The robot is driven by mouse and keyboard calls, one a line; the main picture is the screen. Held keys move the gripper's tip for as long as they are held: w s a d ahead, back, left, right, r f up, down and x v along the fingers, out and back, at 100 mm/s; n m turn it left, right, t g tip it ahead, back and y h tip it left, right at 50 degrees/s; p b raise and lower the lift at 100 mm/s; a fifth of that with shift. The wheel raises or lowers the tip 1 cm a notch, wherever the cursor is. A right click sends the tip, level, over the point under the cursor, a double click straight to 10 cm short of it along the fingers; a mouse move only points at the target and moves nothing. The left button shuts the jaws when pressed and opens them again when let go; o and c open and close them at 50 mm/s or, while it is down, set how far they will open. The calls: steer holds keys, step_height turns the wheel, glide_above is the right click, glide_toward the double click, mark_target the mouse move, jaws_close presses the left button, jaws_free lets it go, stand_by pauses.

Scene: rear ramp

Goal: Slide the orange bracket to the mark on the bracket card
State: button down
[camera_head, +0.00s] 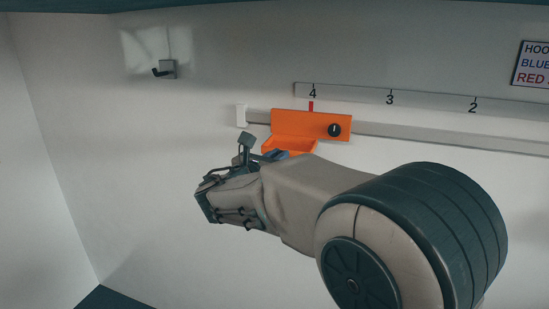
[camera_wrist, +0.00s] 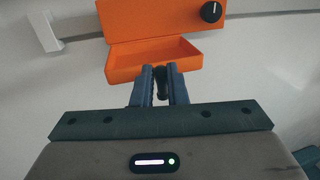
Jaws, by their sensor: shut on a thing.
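The orange bracket (camera_head: 290,123) sits on the wall rail near its left end. It has an upright back plate with a black knob on its right side and an open tray in front. A red pointer stands at the plate's top edge, just under the 4 on the number strip (camera_head: 350,92). In the wrist view the bracket (camera_wrist: 150,56) fills the top middle, its tray empty. My gripper (camera_wrist: 161,75) is shut on a small dark part at the tray's front. In the head view my gripper (camera_head: 275,155) is partly hidden by my arm.
The grey rail (camera_head: 430,137) runs on to the right, clear. A white end block (camera_head: 241,115) stands at its left, a short gap from the bracket. A hook (camera_head: 165,69) is on the wall at upper left. A cut-off card (camera_head: 531,64) mentions blue and red.

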steer(key=c, duration=1.5)
jaws_free()
steer(key=shift+o, duration=0.2)
steer(key=shift+a, duration=0.1)
steer(key=b+v, duration=0.1)
steer(key=v, duration=1.2)
steer(key=shift+s+a, duration=0.2)
steer(key=shift+s, duration=0.1)
